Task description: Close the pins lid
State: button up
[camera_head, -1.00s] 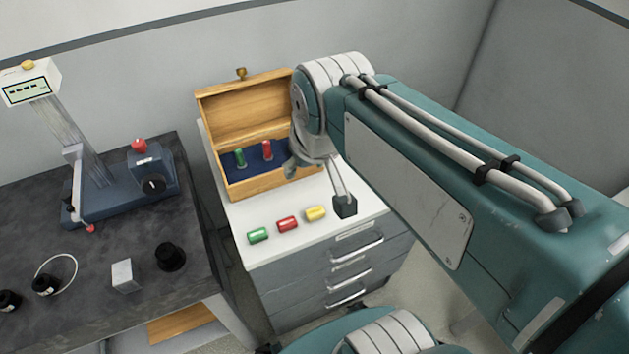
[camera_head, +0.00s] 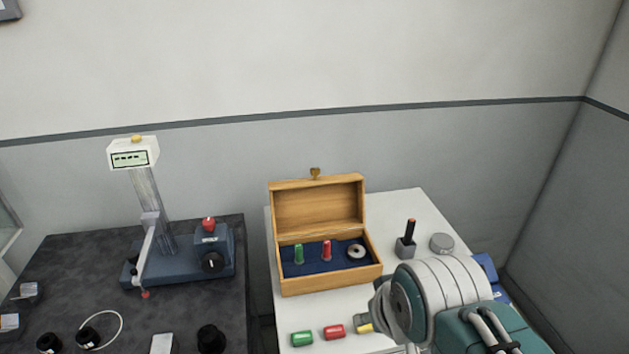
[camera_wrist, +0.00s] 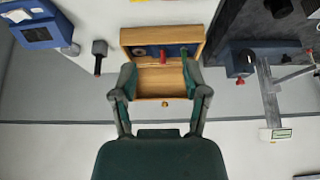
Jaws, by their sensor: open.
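The wooden pins box (camera_head: 332,284) stands on a white-topped cabinet. Its lid (camera_head: 318,207) is open, upright and leaning slightly back, with a brass knob (camera_head: 314,172) on its upper edge. Inside, a green pin (camera_head: 299,254) and a red pin (camera_head: 326,250) stand in blue lining beside a pale ring (camera_head: 356,251). In the wrist view the picture is turned over, and my gripper (camera_wrist: 159,74) is open and empty, its fingers appearing either side of the lid (camera_wrist: 162,84) and knob (camera_wrist: 164,103). Contact cannot be told. My fingers are hidden in the head view.
Green (camera_head: 302,339), red (camera_head: 334,332) and partly hidden yellow (camera_head: 364,323) cylinders lie before the box. A holder with a dark handle (camera_head: 406,245) and a grey disc (camera_head: 442,242) are to its right. A measuring stand (camera_head: 185,265) is on the dark table at left. A wall is behind.

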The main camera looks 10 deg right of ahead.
aim_at(300, 206)
jog(key=j+z, duration=0.2)
jog(key=j, duration=0.2)
jog(key=k+j+z, duration=0.2)
jog(key=j, duration=0.15)
jog(key=i+j+z, duration=0.15)
jog(key=j, duration=0.2)
jog(key=i+j+z, duration=0.2)
jog(key=j, duration=0.15)
jog(key=k, duration=0.1)
